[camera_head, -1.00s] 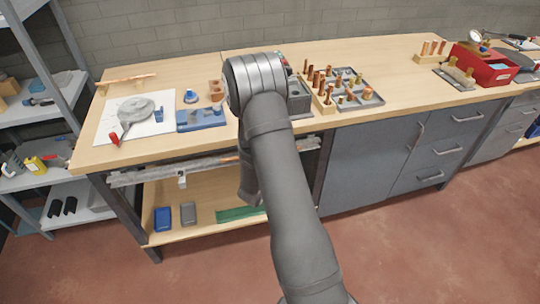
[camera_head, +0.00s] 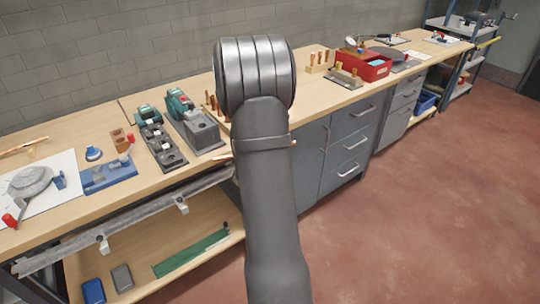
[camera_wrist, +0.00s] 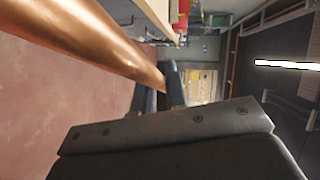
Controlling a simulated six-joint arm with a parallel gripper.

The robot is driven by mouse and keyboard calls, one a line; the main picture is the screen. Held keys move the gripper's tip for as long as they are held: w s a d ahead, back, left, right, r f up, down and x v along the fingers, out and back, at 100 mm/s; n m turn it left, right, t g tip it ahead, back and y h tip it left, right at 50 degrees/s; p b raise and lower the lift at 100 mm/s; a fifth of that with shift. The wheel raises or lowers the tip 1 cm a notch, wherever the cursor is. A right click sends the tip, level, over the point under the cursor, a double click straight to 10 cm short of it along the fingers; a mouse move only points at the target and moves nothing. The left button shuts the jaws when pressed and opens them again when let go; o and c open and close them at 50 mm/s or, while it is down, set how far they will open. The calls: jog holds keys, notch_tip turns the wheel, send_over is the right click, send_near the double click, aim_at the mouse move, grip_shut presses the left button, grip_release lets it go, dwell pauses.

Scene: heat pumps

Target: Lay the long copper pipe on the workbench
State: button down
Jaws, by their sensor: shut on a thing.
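The copper pipe (camera_wrist: 85,42) runs large and close across the upper left of the wrist view, and its far part meets my gripper (camera_wrist: 160,90). My gripper is shut on it; the dark fingers sit at its right-hand end in that view. The pipe looks clear of any surface, with red floor behind it.
On the bench are a blue fixture (camera_head: 108,175), a white sheet (camera_head: 62,172), green-and-grey tools (camera_head: 190,118) and a red box (camera_head: 365,66). A grey rail (camera_head: 130,222) runs under the front edge. Bare wood shows between items. The floor (camera_head: 430,200) at right is clear.

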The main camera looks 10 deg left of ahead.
jog(key=s+a+r+n+g+y, duration=0.1)
jog(key=a+n, duration=0.1)
jog(key=a, duration=2.2)
jog(key=shift+n+y, duration=0.8)
jog(key=shift+y, duration=0.1)
jog(key=s+a, duration=0.2)
jog(key=a, duration=0.3)
jog(key=s+a, duration=0.3)
jog(key=a, duration=0.2)
jog(key=s+a+f, duration=0.1)
jog(key=s+a, duration=0.2)
jog(key=a, duration=0.2)
jog(key=shift+n+y, duration=0.7)
jog(key=shift+n, duration=0.2)
jog(key=s+a, duration=0.6)
jog(key=a, duration=0.1)
jog(key=s+a+f, duration=0.1)
jog(key=s+a, duration=0.2)
jog(key=a, duration=0.1)
jog(key=shift+s, duration=0.4)
jog(key=shift+s+a+f, duration=0.1)
jog(key=shift+f, duration=2)
jog(key=shift+f, duration=0.2)
jog(key=c, duration=1.4)
grip_release()
jog(key=shift+o, duration=0.2)
jog(key=shift+f+g, duration=0.1)
jog(key=shift+g, duration=0.2)
